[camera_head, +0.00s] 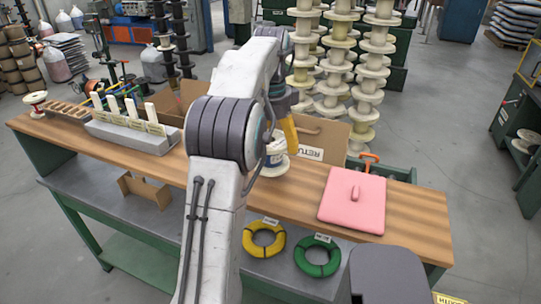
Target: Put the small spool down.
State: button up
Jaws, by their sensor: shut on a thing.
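A small spool (274,164) with white flanges and a dark blue band is at the middle of the wooden bench top (307,187). My gripper (279,146) points down at it from above, with an orange-yellow finger visible on the right side. It is shut on the small spool, which looks upright. My arm hides the spool's left side and part of the grip. I cannot tell whether its lower flange touches the bench or hangs just above it.
A pink pad (353,200) with a handle lies to the right. A cardboard box (325,143) marked "RETU" stands behind the spool. Yellow (263,239) and green (317,256) coils lie on the lower shelf.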

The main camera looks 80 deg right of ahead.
aim_at(271, 157)
jog(key=shift+f, duration=2)
jog(key=shift+f+b, duration=0.1)
jog(key=shift+b, duration=0.25)
jog(key=o, duration=1)
notch_tip(271, 157, up, 12)
jog(key=p, duration=0.3)
jog(key=shift+p, duration=0.4)
